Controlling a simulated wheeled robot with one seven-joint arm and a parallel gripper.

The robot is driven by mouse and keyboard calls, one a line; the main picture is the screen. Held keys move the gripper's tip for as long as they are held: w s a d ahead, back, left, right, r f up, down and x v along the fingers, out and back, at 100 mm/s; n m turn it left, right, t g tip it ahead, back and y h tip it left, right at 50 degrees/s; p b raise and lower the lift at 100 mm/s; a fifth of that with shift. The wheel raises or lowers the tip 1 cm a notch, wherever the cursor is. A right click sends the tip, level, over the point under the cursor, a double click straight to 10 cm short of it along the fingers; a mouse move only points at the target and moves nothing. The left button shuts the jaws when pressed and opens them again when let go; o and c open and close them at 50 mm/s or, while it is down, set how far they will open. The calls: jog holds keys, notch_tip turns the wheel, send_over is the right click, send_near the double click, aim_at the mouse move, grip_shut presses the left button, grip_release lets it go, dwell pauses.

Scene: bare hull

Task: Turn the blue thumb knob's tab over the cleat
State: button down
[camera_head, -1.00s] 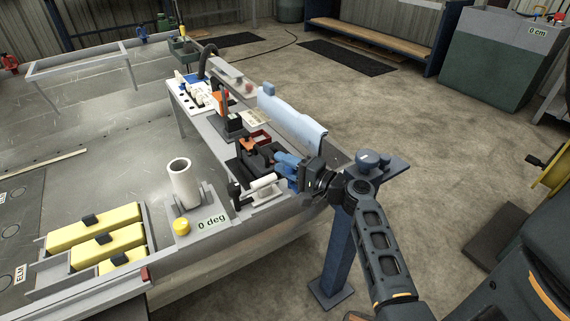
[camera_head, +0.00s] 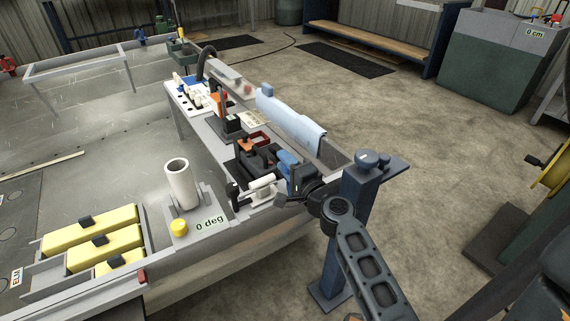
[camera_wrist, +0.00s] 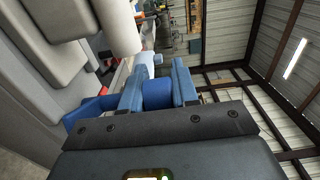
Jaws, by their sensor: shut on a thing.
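In the wrist view the blue fingers of my gripper (camera_wrist: 158,84) are shut on a blue block-like part, the blue thumb knob (camera_wrist: 157,94), which fills the gap between them. In the head view my gripper (camera_head: 292,172) is at the right end of the black fixture (camera_head: 258,160), beside the near rail. Its own parts hide most of the knob there. The knob's tab and the cleat cannot be made out clearly. Another blue piece (camera_wrist: 88,110) shows left of the fingers in the wrist view.
A white roller (camera_head: 263,182) lies just left of my gripper. A white upright tube (camera_head: 181,184) stands by the "0 deg" plate (camera_head: 210,222). A blue post (camera_head: 345,235) stands close to my wrist on the right. A pale blue cloth (camera_head: 290,122) hangs over the rail behind.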

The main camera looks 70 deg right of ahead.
jog(key=shift+s+d+r+m+g+h+p, duration=0.1)
jog(key=shift+m+g+h+p, duration=0.2)
jog(key=shift+m+g+h, duration=0.3)
jog(key=shift+d+r+m+g+h+p, duration=0.1)
jog(key=shift+m+g+h+p, duration=0.15)
jog(key=shift+m+g+h, duration=0.35)
jog(key=shift+r+m+g+h+p, duration=0.1)
jog(key=shift+m+g+h+p, duration=0.6)
jog(key=shift+g+h+p, duration=0.35)
jog(key=shift+s+d+r+m+g+h+p, duration=0.1)
jog(key=shift+m+g+h+p, duration=0.25)
jog(key=shift+m+g+p, duration=0.6)
jog(key=shift+s+m+g+h+p, duration=0.15)
jog(key=shift+m+g+h+p, duration=0.45)
jog(key=shift+g+p, duration=0.45)
jog(key=shift+f+g, duration=0.25)
jog(key=c, duration=0.9)
grip_release()
jog(key=shift+s, duration=0.1)
jog(key=shift+f, duration=0.1)
